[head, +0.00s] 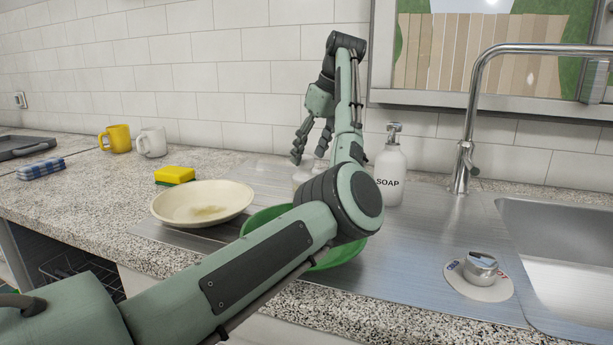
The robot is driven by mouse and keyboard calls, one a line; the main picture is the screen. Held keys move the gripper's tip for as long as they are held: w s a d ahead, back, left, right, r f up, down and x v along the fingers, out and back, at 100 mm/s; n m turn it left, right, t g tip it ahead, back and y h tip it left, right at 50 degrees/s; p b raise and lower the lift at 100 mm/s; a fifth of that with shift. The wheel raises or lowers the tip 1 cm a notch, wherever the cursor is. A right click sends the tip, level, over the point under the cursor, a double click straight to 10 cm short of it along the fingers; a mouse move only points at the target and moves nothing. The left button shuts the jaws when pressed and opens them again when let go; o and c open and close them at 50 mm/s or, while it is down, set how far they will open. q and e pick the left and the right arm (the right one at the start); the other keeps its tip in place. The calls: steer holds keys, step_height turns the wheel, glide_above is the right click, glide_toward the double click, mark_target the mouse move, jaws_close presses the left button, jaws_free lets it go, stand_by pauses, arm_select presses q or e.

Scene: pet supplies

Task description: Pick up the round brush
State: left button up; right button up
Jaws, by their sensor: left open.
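My left gripper (312,146) hangs fingers down over the back of the counter, near the tiled wall, and is open with nothing visible between its fingers. I cannot make out a round brush for certain. A pale, unclear object (303,172) stands just below the fingertips, partly hidden by my left forearm; I cannot tell what it is. My left arm also covers much of the middle of the counter. My right gripper is not in view.
A soap bottle (390,172) stands right of my arm, with the faucet (464,160) and sink (570,225) beyond. A green bowl (262,219) is partly behind my arm. A stained plate (180,212), yellow sponge (174,175) and two mugs (119,138) are left.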

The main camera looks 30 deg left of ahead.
mark_target(308, 157)
arm_select(q)
steer(key=x, duration=0.3)
steer(key=shift+w+f, duration=0.1)
steer(key=shift+f, duration=0.25)
steer(key=c, duration=1.3)
steer(key=shift+o, duration=0.2)
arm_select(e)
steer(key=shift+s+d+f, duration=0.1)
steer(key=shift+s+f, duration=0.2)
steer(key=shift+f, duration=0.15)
arm_select(q)
steer(key=shift+r, duration=0.1)
steer(key=shift+r, duration=0.45)
step_height(308, 157, up, 3)
steer(key=s+d+r, duration=0.1)
steer(key=s+r, duration=0.6)
steer(key=s, duration=0.4)
steer(key=shift+s+b, duration=0.35)
steer(key=shift+b, duration=0.1)
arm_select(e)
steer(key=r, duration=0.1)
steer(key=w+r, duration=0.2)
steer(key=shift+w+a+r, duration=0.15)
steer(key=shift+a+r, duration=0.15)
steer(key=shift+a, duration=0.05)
arm_select(q)
steer(key=shift+d, duration=0.1)
